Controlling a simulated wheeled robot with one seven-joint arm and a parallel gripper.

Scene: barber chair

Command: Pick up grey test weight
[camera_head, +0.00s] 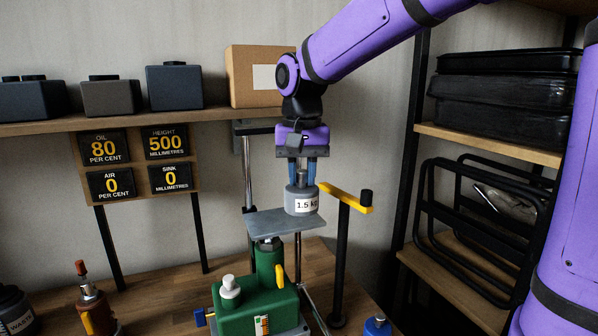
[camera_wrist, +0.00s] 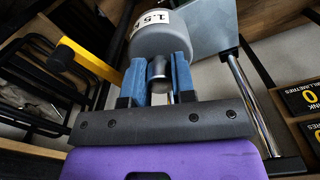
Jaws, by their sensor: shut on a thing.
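The grey test weight (camera_head: 302,203) is a short cylinder with a white "1.5 kg" label and a thin neck on top. My gripper (camera_head: 302,178) points down and is shut on its neck, with a blue finger on each side. The weight hangs upright at the right part of a grey plate (camera_head: 268,224); I cannot tell whether it touches the plate.
The plate tops a green jack-like unit (camera_head: 247,312) on the wooden bench. A yellow arm on a black post (camera_head: 342,250) stands close right of the weight. A shelf with grey blocks (camera_head: 174,88) and a cardboard box (camera_head: 250,75) is behind. A black rack (camera_head: 470,220) stands right.

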